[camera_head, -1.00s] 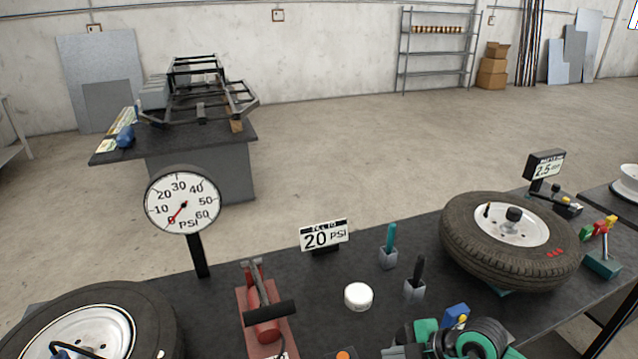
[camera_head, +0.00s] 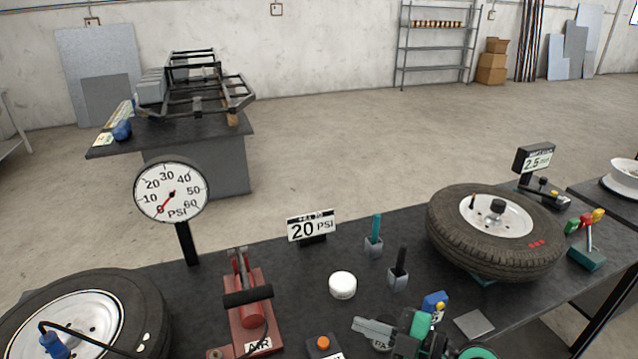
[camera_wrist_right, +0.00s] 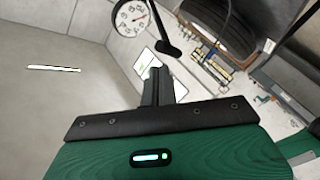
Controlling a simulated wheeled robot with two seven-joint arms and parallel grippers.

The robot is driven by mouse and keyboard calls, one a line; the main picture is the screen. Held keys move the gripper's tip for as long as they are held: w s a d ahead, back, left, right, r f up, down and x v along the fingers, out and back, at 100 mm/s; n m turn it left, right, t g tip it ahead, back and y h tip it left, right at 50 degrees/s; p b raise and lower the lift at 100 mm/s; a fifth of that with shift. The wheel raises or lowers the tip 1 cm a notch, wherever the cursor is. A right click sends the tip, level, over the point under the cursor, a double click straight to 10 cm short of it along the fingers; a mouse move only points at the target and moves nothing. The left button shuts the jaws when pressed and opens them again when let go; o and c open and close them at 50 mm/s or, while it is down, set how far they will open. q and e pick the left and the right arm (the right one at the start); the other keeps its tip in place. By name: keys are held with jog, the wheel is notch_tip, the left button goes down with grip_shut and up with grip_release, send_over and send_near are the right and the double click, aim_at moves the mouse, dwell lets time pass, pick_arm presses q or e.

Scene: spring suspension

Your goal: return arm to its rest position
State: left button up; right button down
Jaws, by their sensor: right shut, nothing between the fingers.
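My right gripper (camera_head: 362,327) is at the bottom of the head view, right of centre, with its grey fingers pointing left above the black bench (camera_head: 215,262). In the right wrist view its fingers (camera_wrist_right: 156,74) are together, with nothing held between them. The black and green wrist of my right arm (camera_head: 425,335) is partly cut off by the lower edge of the head view. My left gripper does not show in either view.
A pressure gauge (camera_head: 171,190), a red pump (camera_head: 250,310), a white round cap (camera_head: 342,285) and two tool holders (camera_head: 374,245) stand on the bench. One tire (camera_head: 85,315) lies at the left, another (camera_head: 480,235) at the right. A 20 PSI sign (camera_head: 312,227) stands behind.

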jog(key=w+d+r+m+t+h, duration=0.1)
jog(key=d+r+m+t+h, duration=0.65)
jog(key=m+t, duration=0.45)
jog(key=s+d+f+m+g+h, duration=0.4)
jog(key=d+f+m+g+h, duration=0.2)
jog(key=d+f+m+h, duration=0.55)
jog(key=s+a+f+n+g+y, duration=0.25)
jog(key=s+f+g, duration=0.3)
jog(key=s, duration=0.35)
jog(key=s+a+f+n+g+y, duration=0.25)
jog(key=s+f+g, duration=0.25)
jog(key=s+f, duration=0.25)
notch_tip(320, 180, down, 30)
jog(key=s+f+g, duration=0.1)
jog(key=s+g, duration=0.1)
jog(key=s+d+f, duration=0.3)
jog(key=s+f, duration=1.6)
jog(key=shift+f+g+h, duration=0.2)
jog(key=shift+g+h, duration=0.15)
jog(key=shift+h, duration=0.05)
